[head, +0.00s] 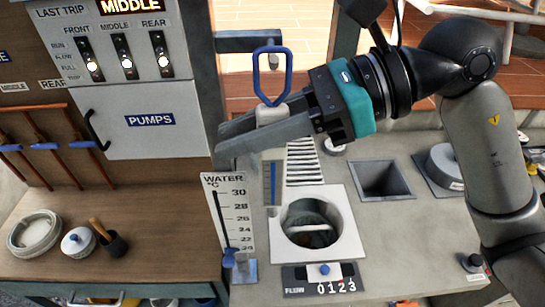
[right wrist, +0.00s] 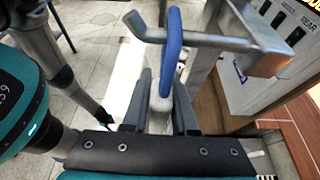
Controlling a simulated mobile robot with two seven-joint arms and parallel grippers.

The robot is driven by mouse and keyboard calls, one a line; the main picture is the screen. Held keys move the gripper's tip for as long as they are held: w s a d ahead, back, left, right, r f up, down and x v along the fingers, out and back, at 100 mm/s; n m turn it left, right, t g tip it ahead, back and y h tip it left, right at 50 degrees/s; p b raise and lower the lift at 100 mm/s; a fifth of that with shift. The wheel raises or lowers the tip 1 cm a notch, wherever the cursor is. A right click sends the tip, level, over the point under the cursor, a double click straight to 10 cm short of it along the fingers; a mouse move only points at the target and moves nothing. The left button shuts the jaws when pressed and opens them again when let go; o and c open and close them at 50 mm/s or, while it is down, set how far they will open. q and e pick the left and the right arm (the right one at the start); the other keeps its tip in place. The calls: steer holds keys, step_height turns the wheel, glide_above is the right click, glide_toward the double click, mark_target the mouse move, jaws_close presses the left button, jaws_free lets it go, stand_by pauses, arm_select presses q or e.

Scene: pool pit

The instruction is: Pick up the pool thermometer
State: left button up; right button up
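The pool thermometer has a blue loop handle (head: 289,72), a white block below it and a slim grey-blue scaled tube (head: 270,184) hanging upright. My right gripper (head: 246,132) reaches in from the right, its two fingers on either side of the white block, closed on it. The right wrist view shows the white block (right wrist: 162,103) between the fingers, with the blue loop beyond. The loop is at a metal hook bar (head: 248,41); I cannot tell whether it still bears on the bar. The fingers hide part of the thermometer. My left gripper is not in view.
A white water scale board (head: 233,212) stands just left of the tube. Below is a white-framed round opening (head: 318,228) in the concrete counter, with a square recess (head: 384,180) to the right. The pumps panel (head: 150,121) and post are close on the left.

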jaws_close()
stand_by(1.1)
